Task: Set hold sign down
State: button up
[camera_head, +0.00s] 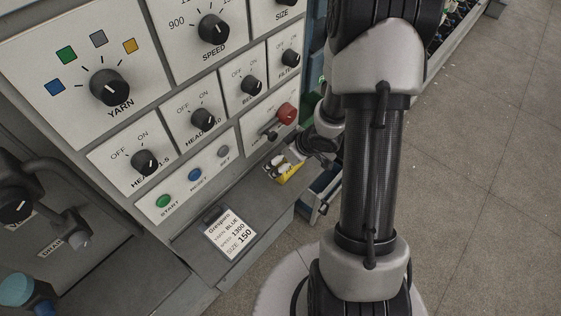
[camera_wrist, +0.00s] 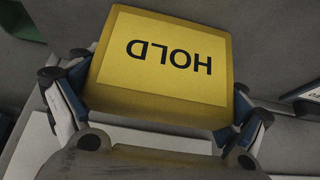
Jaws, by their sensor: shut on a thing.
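The yellow hold sign (camera_wrist: 163,66) fills the middle of the wrist view, its word HOLD upside down. My gripper (camera_wrist: 160,98) is shut on it, with one finger at each side edge. In the head view my gripper (camera_head: 287,163) is small, at the right end of the grey ledge (camera_head: 262,206) below the control panel. The yellow sign (camera_head: 291,174) shows there just under the fingers, partly hidden by them. I cannot tell whether the sign touches the ledge.
A job card (camera_head: 230,233) lies on the ledge to the left of the sign. The panel with knobs, buttons and a red knob (camera_head: 286,113) rises close behind. An open blue-edged drawer or bin (camera_head: 321,192) is right of the ledge. The ledge between card and sign is clear.

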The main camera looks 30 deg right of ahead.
jog(key=shift+r, duration=0.15)
jog(key=shift+s+d, duration=0.1)
jog(key=shift+f, duration=0.25)
jog(key=o, duration=0.8)
